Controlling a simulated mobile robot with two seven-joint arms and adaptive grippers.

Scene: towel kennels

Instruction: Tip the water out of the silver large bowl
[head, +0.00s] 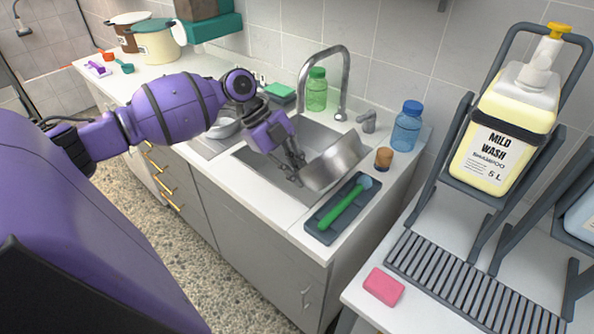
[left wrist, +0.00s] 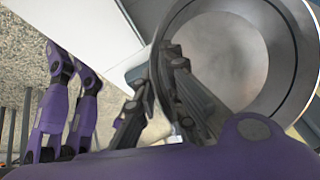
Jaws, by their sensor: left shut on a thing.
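The silver large bowl (head: 336,163) is tilted on its side over the sink (head: 262,178) in the head view. My left gripper (head: 296,176) is shut on its rim at the left side. In the left wrist view the bowl (left wrist: 235,50) fills the upper right, and the gripper's fingers (left wrist: 175,95) pinch its near wall, one finger inside. I see no water for certain in the bowl. My right gripper cannot be made out in either view.
A curved tap (head: 343,75) stands behind the bowl. A tray (head: 319,228) with a green brush (head: 345,205) lies at the sink's front right. A brown-topped jar (head: 383,158) and a blue bottle (head: 407,127) stand right of it. Another metal bowl (head: 224,128) sits left of the sink.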

